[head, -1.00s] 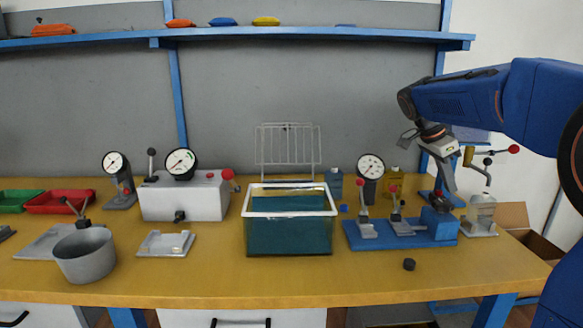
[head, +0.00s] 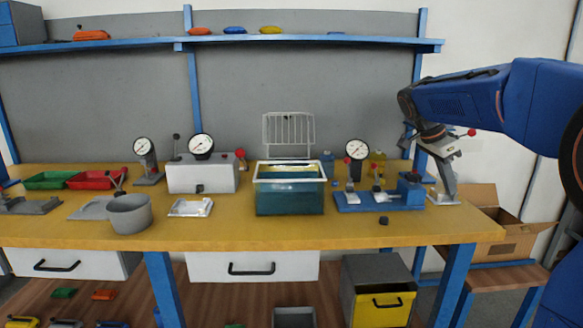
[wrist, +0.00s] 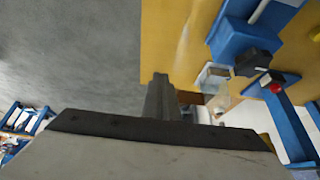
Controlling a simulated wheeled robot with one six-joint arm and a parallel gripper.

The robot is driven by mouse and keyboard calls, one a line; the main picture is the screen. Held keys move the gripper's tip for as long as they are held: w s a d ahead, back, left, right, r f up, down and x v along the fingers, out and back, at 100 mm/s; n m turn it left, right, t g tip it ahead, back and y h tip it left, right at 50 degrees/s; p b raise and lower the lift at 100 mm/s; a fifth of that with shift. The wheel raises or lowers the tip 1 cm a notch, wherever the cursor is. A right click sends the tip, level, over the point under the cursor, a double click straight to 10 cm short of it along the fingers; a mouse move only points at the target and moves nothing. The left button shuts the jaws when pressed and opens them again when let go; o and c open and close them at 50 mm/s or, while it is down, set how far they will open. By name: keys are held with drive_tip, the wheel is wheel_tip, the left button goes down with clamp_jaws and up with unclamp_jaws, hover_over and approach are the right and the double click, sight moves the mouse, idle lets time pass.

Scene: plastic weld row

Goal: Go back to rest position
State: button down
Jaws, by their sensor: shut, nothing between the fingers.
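My gripper (head: 447,186) shows at the right in the head view, hanging from my blue arm with its fingers pointing down. It is shut and holds nothing. In the head view it is in front of the bench's right end, overlapping the small stand there. In the wrist view my gripper (wrist: 160,92) points away from the camera beside the yellow bench edge, with grey floor to its left.
The yellow bench (head: 300,232) carries a teal water tank (head: 290,201), a blue clamp fixture (head: 350,207), a grey pot (head: 129,214) and gauges. A cardboard box (head: 480,239) stands right of the bench.

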drive_tip(key=s+a+f+n+t+y, duration=0.1)
drive_tip(key=s+a+f+n, duration=0.3)
drive_tip(key=s, duration=0.6)
drive_tip(key=s+a+f+n+t+y, duration=0.2)
drive_tip(key=s+a+f+n, duration=0.3)
drive_tip(key=s, duration=0.6)
drive_tip(key=s+a+f+n+t+y, duration=0.1)
drive_tip(key=s+a+f+n+y, duration=0.1)
drive_tip(key=s+a+f+n, duration=0.3)
drive_tip(key=s+f+n, duration=0.3)
drive_tip(key=s, duration=0.3)
drive_tip(key=shift+s+f+n+t+y, duration=0.2)
drive_tip(key=shift+f+n+t+y, duration=0.05)
drive_tip(key=shift+n+t+y, duration=0.05)
